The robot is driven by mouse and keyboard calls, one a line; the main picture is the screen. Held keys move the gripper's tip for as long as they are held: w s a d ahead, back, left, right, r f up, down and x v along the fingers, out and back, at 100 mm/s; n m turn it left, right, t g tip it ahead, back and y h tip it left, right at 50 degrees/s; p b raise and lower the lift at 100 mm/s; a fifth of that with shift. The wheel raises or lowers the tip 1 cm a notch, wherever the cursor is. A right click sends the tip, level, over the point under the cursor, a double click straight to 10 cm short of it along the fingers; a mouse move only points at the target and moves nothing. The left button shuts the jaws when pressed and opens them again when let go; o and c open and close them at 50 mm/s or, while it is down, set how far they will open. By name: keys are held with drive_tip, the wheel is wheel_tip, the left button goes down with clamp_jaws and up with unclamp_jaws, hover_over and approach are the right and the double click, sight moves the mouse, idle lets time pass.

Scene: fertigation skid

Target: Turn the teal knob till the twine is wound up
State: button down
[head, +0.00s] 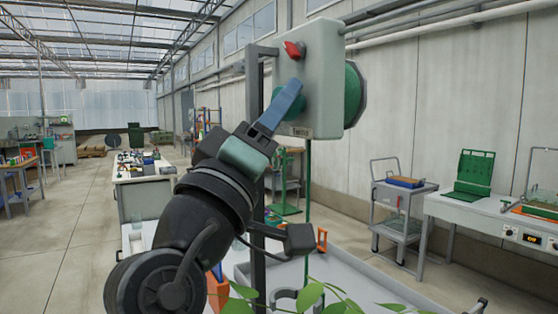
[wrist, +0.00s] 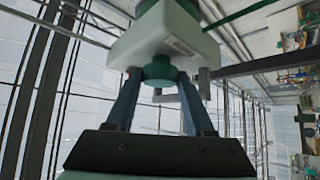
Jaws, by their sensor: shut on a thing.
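The teal knob (wrist: 160,72) sits on the face of a pale grey box (head: 325,75). In the wrist view it lies between the two blue fingers of my gripper (wrist: 160,80), which is shut on it. In the head view my gripper (head: 293,90) reaches up to the box face, and its finger hides most of the knob. A green reel (head: 353,95) is on the box's right side. A thin green line, apparently the twine (head: 307,190), hangs straight down below the box. Its lower end is hidden by leaves.
A red knob (head: 293,50) is on the box above my fingers. A dark post (head: 255,90) stands beside the box. Leaves (head: 325,295) and a grey tray (head: 375,280) lie below. A trolley (head: 403,205) and a bench (head: 490,212) stand at right.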

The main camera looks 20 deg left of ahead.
drive_tip(key=m+h+b, duration=0.4)
drive_tip(key=m+b, duration=0.1)
drive_tip(key=m+h+b, duration=0.5)
drive_tip(key=shift+w+a+f+m, duration=0.15)
drive_tip(key=shift+f+m, duration=0.05)
drive_tip(key=shift+m, duration=0.1)
drive_tip(key=shift+r+m+g+h+b, duration=0.15)
drive_tip(key=shift+m+g+h+b, duration=0.25)
drive_tip(key=shift+m+h+b, duration=0.1)
drive_tip(key=shift+c, duration=1.4)
unclamp_jaws()
drive_tip(key=b+v, duration=0.2)
drive_tip(key=v, duration=1.1)
